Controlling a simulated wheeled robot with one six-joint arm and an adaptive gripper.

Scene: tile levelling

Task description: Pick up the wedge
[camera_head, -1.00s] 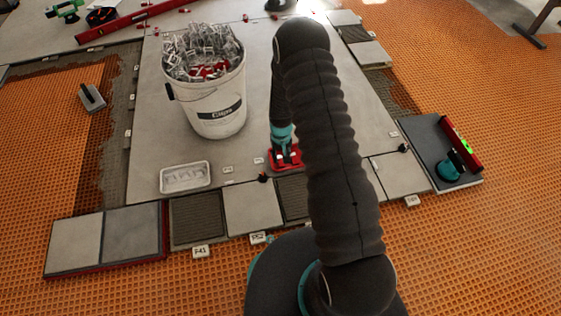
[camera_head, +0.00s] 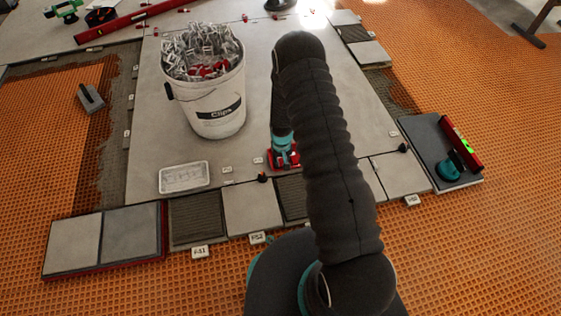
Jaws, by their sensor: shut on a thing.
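My gripper (camera_head: 284,157) points down over a small red tray (camera_head: 273,164) on the grey tiles, just left of my dark arm. Its fingers are low, at the tray, and shut on a wedge. The wedge is small and mostly hidden by the fingers; its red cannot be clearly told apart from the red of the tray. Whether the wedge still touches the tray cannot be told.
A white bucket of clips (camera_head: 214,118) stands left of my gripper. A small dark clip (camera_head: 262,178) stands near the red tray. A tile with a red level (camera_head: 461,146) lies right.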

